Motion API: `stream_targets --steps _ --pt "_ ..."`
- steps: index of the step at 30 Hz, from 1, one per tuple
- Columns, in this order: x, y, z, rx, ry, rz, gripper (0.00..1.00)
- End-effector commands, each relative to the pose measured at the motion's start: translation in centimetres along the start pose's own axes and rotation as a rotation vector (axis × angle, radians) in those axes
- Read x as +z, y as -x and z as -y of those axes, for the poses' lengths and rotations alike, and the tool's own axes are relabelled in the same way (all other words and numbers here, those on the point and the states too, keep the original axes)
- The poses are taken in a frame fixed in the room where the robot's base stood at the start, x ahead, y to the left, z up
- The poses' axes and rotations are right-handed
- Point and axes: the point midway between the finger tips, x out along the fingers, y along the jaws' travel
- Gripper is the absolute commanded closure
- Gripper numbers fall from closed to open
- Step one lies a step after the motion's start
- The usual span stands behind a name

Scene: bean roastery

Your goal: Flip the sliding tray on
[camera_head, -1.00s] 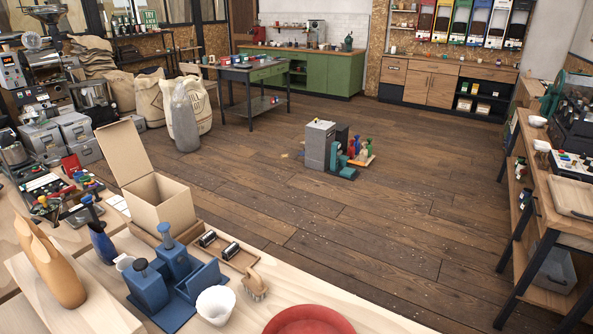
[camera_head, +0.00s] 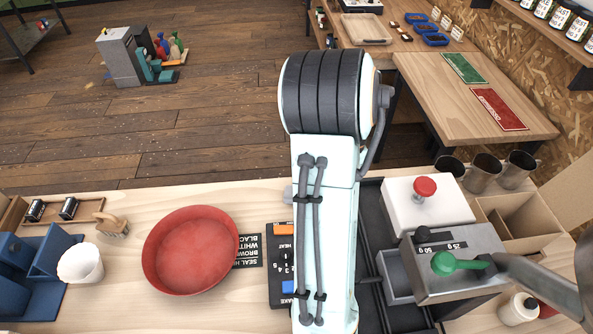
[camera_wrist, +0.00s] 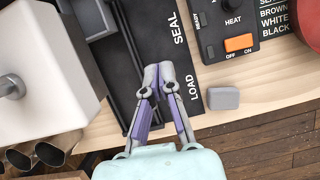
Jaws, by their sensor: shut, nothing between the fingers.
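In the wrist view, my gripper (camera_wrist: 158,75) is shut and empty, its fingertips over a dark track beside the LOAD lettering. A grey open-topped tray (camera_head: 394,277) sits on the dark track (camera_head: 368,215) in the head view, right of my arm. What seems to be the same tray (camera_wrist: 88,20) shows at the top left of the wrist view, apart from my fingertips. SEAL and LOAD are printed on a black strip (camera_wrist: 165,22) beside the track. In the head view my arm hides my gripper and part of the track.
A control panel with an orange OFF/ON switch (camera_wrist: 240,43) is beside the strip. A small grey block (camera_wrist: 223,98) lies near the table edge. A white box with a red knob (camera_head: 425,205) and a metal press with a green handle (camera_head: 459,263) stand right. A red bowl (camera_head: 190,250) is left.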

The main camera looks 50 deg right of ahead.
Motion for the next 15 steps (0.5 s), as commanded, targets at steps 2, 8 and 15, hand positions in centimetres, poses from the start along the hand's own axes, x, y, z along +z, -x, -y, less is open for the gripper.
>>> stream_targets --steps 2,8,15 --pt "0.6 -1.8 -2.1 -0.015 -0.066 0.052 1.00" --pt "1.0 -3.1 -2.7 -0.026 -0.091 0.058 1.00" --pt "1.4 -7.7 -2.5 -0.025 -0.090 0.061 1.00"
